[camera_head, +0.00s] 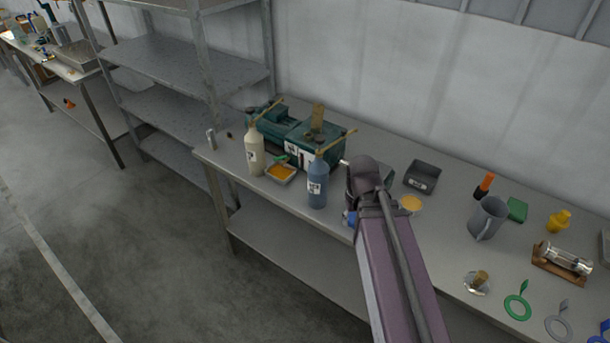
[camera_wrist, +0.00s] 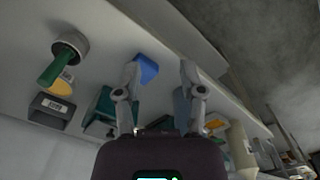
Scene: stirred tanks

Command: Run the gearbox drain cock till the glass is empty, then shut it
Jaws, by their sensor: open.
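The green gearbox (camera_head: 316,148) stands on the grey bench behind two bottles; part of it also shows in the wrist view (camera_wrist: 101,110). A small green lever (camera_head: 279,157), perhaps the drain cock, shows between the cream bottle and the tray. A shallow tray (camera_head: 292,180) with amber contents sits in front of the gearbox. I cannot make out the glass or its level. My gripper (camera_wrist: 159,68) is open over the bench, to the right of the gearbox. A blue object (camera_wrist: 147,68) appears between its fingers, not gripped. In the head view my arm hides most of the gripper.
A cream bottle (camera_head: 254,156) and a blue bottle (camera_head: 317,186) stand before the gearbox, close to the tray. A dark bin (camera_head: 422,178), a yellow disc (camera_head: 411,203) and a grey jug (camera_head: 487,218) are to the right. Shelving (camera_head: 170,62) stands left; the floor in front is clear.

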